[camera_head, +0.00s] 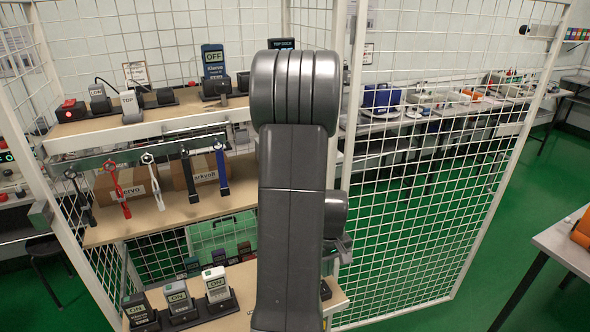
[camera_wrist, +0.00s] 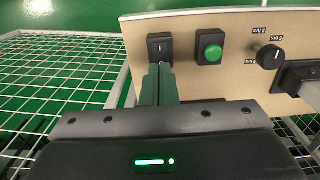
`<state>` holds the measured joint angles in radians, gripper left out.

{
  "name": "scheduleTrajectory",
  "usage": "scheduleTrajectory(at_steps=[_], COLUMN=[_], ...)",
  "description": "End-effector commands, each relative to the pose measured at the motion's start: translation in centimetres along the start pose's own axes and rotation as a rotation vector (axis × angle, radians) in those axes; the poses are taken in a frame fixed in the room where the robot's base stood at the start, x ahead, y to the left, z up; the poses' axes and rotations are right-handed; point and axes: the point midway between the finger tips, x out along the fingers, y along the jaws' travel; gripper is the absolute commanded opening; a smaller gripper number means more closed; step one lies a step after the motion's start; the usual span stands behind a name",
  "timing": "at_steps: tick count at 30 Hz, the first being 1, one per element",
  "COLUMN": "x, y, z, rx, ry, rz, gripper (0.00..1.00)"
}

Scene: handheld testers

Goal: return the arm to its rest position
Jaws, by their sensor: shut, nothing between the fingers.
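My arm (camera_head: 290,200) rises large through the middle of the head view, its rounded dark grey joint in front of the shelving. In the wrist view my gripper (camera_wrist: 160,72) is shut and empty. Its fingertips are just below a black rocker switch (camera_wrist: 160,46) marked "I" on a beige panel (camera_wrist: 215,85). I cannot tell whether the tips touch the switch or panel. The gripper's fingertips cannot be made out in the head view.
The wrist view's panel also has a green button (camera_wrist: 209,47) and a black rotary knob (camera_wrist: 270,57). Shelves left of my arm hold testers (camera_head: 213,60), hanging straps (camera_head: 118,188) and boxes (camera_head: 128,184). White mesh (camera_head: 425,170) stands right; a table (camera_head: 570,240) is far right.

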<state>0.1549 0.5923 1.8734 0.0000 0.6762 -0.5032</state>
Motion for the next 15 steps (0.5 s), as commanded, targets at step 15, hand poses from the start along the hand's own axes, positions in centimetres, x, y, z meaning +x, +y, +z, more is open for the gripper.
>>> scheduleTrajectory(at_steps=[15], x=[6.1], y=[0.0], z=[0.0], rx=[0.0], ry=[-0.001], rz=[0.0], gripper=[0.0])
